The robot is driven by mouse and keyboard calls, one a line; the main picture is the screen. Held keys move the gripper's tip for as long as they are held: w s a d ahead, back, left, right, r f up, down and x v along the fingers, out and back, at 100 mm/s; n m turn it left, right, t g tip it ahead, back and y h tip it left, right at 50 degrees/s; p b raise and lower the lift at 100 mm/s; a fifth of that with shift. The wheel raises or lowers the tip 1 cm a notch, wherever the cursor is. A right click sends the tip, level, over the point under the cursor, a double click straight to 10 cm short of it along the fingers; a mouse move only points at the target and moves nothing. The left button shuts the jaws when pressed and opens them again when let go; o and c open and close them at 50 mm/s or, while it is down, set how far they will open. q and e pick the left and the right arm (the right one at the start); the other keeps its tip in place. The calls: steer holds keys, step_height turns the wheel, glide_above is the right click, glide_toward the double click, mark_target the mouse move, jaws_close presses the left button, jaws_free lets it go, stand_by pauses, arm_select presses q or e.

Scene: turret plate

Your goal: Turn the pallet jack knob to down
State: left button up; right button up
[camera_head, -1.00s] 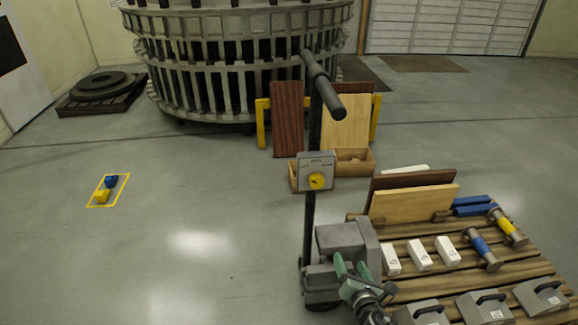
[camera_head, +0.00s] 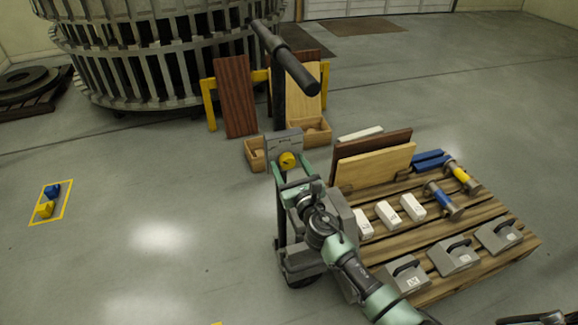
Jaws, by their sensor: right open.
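The yellow knob (camera_head: 287,160) sits on the grey control plate (camera_head: 283,142) on the pallet jack's mast, below the black handle (camera_head: 286,60). Its setting is too small to read. My right gripper (camera_head: 291,170) is open at the plate, its green fingers to the left and right just below the knob in the picture. I cannot tell whether they touch the knob or plate. The gripper and arm hide the lower mast and part of the grey jack body (camera_head: 301,264). My left gripper is out of view.
The wooden pallet (camera_head: 480,222) at right carries boards (camera_head: 376,165), white blocks (camera_head: 387,215), cylinders and grey handled weights (camera_head: 453,255). Wooden boxes (camera_head: 313,133) and leaning boards stand behind the mast. A large slatted ring (camera_head: 150,60) is at the back. The left floor is mostly clear.

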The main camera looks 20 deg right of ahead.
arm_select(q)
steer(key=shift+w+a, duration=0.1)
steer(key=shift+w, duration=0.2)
arm_select(e)
steer(key=shift+w, duration=0.1)
steer(key=c, duration=1.4)
steer(key=shift+o, duration=0.2)
